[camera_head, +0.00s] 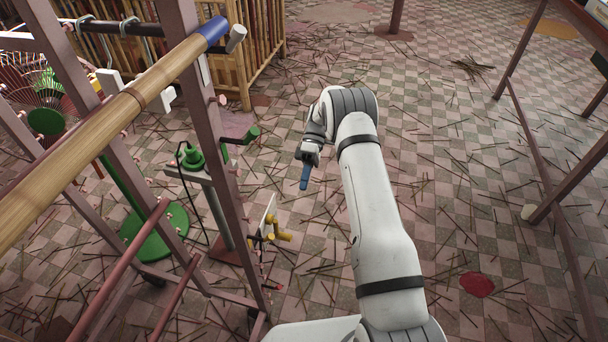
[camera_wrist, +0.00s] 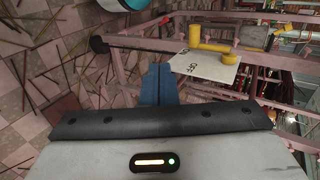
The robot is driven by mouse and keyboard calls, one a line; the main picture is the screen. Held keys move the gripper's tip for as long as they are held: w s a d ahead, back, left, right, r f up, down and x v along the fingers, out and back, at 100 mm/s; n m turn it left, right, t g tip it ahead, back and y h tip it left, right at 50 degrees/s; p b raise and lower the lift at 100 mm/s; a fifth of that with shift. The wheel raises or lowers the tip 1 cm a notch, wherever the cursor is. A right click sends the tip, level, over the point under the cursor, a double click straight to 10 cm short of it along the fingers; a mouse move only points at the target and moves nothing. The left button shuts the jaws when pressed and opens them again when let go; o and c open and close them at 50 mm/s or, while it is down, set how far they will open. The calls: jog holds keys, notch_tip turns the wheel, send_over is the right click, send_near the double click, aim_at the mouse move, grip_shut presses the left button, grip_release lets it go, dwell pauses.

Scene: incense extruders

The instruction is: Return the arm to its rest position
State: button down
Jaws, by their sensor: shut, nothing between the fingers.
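My gripper (camera_head: 304,184) has blue fingers and hangs over the tiled floor at the end of my white arm, bent back toward the rack on the left. In the wrist view the blue fingers (camera_wrist: 160,84) are together with nothing between them. In that view a white card with dark writing (camera_wrist: 208,68) and a yellow handle (camera_wrist: 208,40) lie just beyond and right of the fingertips. In the head view the yellow handle (camera_head: 277,236) is on the rack's side, below and left of my gripper, apart from it.
A pinkish metal rack (camera_head: 222,165) with a bamboo pole (camera_head: 105,118) fills the left. A green device (camera_head: 193,157) stands within it. A slatted wooden crate (camera_head: 240,55) is at the back left. Table legs (camera_head: 522,58) stand at the right. The floor between is open, strewn with sticks.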

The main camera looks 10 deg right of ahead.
jog(key=s+d+r+m+t+h+p, duration=0.1)
jog(key=s+r+m+t+p, duration=0.2)
jog(key=r, duration=0.8)
jog(key=s+d+r+m+t+h+p, duration=0.1)
jog(key=s+r+p, duration=0.25)
jog(key=r, duration=0.65)
jog(key=s+d+r+m+t+p, duration=0.1)
jog(key=s+r+m+t+p, duration=0.2)
jog(key=r, duration=0.8)
jog(key=s+d+r+m+t+h+p, duration=0.1)
jog(key=s+d+r+m+t+p, duration=0.1)
jog(key=s+r+p, duration=0.4)
jog(key=s+d+r+m+t+h+p, duration=0.1)
jog(key=s+r+m+t+p, duration=0.3)
jog(key=s+r, duration=0.5)
jog(key=s+d+p, duration=0.1)
jog(key=s+p, duration=0.1)
jog(key=s, duration=0.1)
jog(key=shift+r+m, duration=0.3)
jog(key=shift+r, duration=0.1)
